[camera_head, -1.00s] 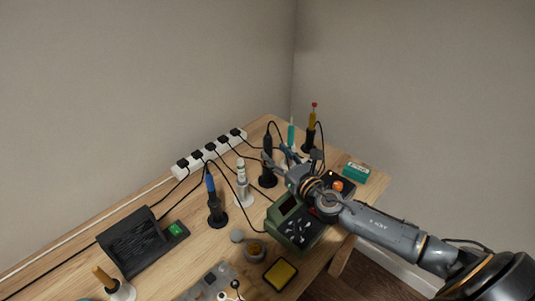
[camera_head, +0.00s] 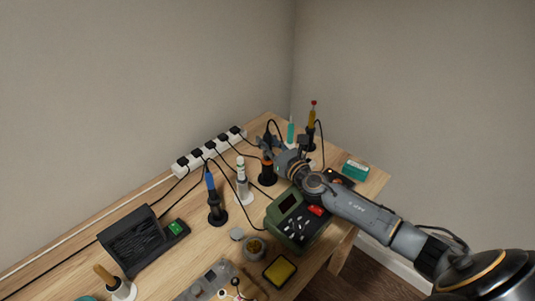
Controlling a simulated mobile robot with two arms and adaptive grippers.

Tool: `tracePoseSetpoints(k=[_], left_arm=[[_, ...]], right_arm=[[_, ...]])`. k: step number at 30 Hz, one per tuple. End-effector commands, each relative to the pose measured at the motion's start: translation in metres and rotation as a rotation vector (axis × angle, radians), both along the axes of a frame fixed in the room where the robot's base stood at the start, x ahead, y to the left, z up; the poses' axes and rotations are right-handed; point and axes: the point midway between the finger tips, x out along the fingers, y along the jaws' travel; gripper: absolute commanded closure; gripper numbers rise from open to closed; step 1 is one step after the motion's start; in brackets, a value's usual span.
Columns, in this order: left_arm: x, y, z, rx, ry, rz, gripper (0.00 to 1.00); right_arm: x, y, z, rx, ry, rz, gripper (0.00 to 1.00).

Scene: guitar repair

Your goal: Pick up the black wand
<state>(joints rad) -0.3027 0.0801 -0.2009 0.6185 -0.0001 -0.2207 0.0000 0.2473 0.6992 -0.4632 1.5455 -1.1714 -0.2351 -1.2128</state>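A black wand (camera_head: 267,160) with an orange band stands upright in a round black stand near the back of the wooden workbench. A dark cable runs from its top. My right gripper (camera_head: 279,143) reaches in from the right beside the wand's upper part. Its fingers look spread apart and partly overlap the wand in the picture, so I cannot tell whether they touch it. My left gripper is out of view.
A white-based wand holder (camera_head: 243,185) and a blue wand (camera_head: 210,182) stand to the left. A green station (camera_head: 284,226) lies below my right arm. A power strip (camera_head: 205,152) with several plugs and cables runs behind. A yellow-and-red tool (camera_head: 311,120) stands at the back right.

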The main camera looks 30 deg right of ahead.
Motion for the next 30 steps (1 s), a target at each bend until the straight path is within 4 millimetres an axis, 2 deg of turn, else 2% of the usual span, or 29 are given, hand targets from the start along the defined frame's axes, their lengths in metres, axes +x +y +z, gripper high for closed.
tracePoseSetpoints(k=[11, 14, 20, 24, 30], left_arm=[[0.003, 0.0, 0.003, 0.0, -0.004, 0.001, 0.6], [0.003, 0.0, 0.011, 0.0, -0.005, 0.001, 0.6], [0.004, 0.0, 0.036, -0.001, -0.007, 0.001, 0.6], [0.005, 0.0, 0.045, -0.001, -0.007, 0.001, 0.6], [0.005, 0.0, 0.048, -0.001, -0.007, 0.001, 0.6]], right_arm=[[0.0, 0.0, 0.004, -0.001, -0.002, 0.0, 1.0], [0.0, -0.001, 0.018, -0.002, -0.004, 0.0, 1.0], [0.0, -0.001, 0.061, -0.004, -0.004, 0.001, 1.0], [0.0, -0.001, 0.084, -0.003, -0.002, 0.001, 1.0], [0.0, 0.0, 0.1, 0.0, -0.001, 0.001, 1.0]])
